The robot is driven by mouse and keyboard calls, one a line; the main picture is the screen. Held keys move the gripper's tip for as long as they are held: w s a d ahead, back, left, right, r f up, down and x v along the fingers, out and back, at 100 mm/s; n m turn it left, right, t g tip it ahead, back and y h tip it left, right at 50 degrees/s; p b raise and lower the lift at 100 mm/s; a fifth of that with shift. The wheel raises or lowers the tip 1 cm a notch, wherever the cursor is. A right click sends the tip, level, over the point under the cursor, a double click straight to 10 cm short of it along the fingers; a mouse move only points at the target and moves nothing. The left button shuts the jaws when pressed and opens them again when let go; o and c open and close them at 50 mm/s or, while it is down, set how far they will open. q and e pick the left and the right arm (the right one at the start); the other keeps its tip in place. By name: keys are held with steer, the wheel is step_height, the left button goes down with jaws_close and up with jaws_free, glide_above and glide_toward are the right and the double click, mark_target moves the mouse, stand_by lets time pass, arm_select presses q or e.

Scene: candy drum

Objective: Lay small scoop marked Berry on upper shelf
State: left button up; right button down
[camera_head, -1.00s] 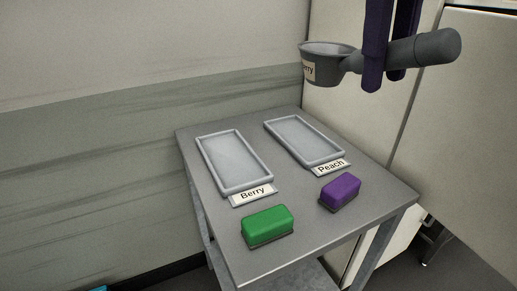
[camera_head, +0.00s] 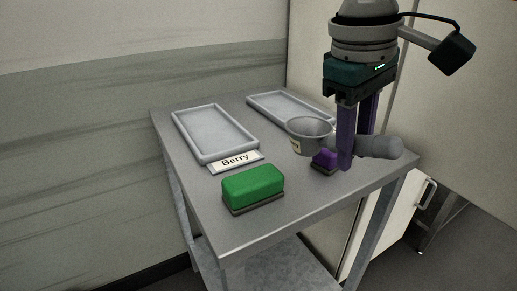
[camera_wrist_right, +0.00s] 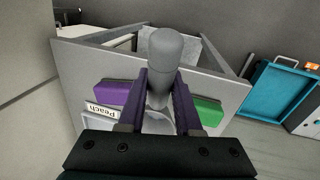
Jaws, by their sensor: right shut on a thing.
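The small grey scoop (camera_head: 309,128) is held by my right gripper (camera_head: 355,158) above the right part of the cart's upper shelf (camera_head: 290,215). Its handle passes between the purple fingers and its cup points left. A label on the cup is partly visible, too small to read now. In the right wrist view the scoop's handle (camera_wrist_right: 162,58) stands between the fingers (camera_wrist_right: 160,105). The tray with the "Berry" label (camera_head: 236,161) lies on the left of the shelf, empty. My left gripper is not in view.
A second tray (camera_head: 283,106), labelled Peach (camera_wrist_right: 101,111) in the wrist view, lies at the back right. A green brush-like block (camera_head: 252,187) sits at the front. A wall stands left.

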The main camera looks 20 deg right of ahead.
step_height(320, 180, down, 8)
steer(key=b, duration=0.1)
steer(key=shift+f, duration=0.1)
stand_by(0.3)
steer(key=c, duration=0.6)
jaws_free()
